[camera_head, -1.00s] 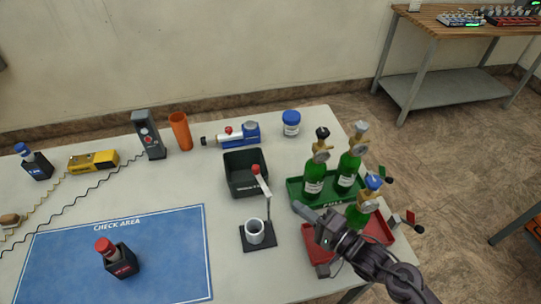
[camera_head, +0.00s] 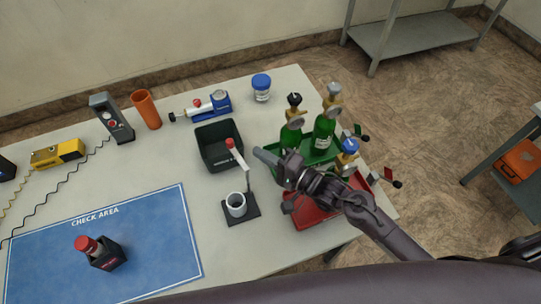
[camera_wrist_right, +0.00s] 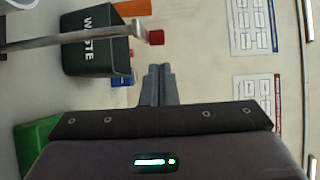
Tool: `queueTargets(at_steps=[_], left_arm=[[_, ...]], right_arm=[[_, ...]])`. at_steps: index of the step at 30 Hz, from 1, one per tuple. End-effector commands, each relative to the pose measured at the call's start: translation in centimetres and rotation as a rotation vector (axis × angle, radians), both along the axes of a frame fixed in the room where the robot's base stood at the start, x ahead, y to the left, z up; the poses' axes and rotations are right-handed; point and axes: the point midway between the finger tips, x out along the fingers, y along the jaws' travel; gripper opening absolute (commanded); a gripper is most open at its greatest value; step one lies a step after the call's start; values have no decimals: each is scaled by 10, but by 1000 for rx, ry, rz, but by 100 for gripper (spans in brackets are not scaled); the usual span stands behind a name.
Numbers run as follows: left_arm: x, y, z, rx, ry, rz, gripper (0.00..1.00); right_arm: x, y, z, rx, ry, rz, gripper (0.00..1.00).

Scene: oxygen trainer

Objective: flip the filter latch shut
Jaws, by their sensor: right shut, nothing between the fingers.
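The filter stand has a black base (camera_head: 241,208) with a white cup (camera_head: 236,204) on it. Its thin grey latch lever (camera_head: 239,157) stands raised beside the cup, tilted, with a red knob (camera_head: 231,143) at its upper end. In the right wrist view the lever (camera_wrist_right: 80,38) crosses the upper left and ends at the red knob (camera_wrist_right: 155,37). My right gripper (camera_head: 259,153) is shut and empty, just right of the lever. In the wrist view its closed fingertips (camera_wrist_right: 160,68) are close to the knob, with a visible gap. My left gripper is not in view.
A black waste bin (camera_head: 218,160) stands behind the lever. Green bottles (camera_head: 324,130) in a green tray (camera_head: 322,154) and a red tray (camera_head: 310,215) lie close around my right arm. A blue check-area mat (camera_head: 150,240) lies left.

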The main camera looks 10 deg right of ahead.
Motion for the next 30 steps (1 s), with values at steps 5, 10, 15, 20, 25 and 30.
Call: queueTargets(at_steps=[5, 10, 15, 20, 25, 30], left_arm=[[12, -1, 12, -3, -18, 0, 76], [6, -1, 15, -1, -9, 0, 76], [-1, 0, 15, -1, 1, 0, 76], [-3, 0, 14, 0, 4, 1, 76], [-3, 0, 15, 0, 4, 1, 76], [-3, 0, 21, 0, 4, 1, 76]], right_arm=[[23, 23, 3, -1, -2, 1, 0], [34, 35, 1, -1, -1, 0, 0], [37, 39, 0, -1, 0, 1, 0], [37, 39, 0, -1, 0, 1, 0], [37, 41, 1, 1, 1, 0, 0], [37, 53, 2, 4, 2, 0, 0]])
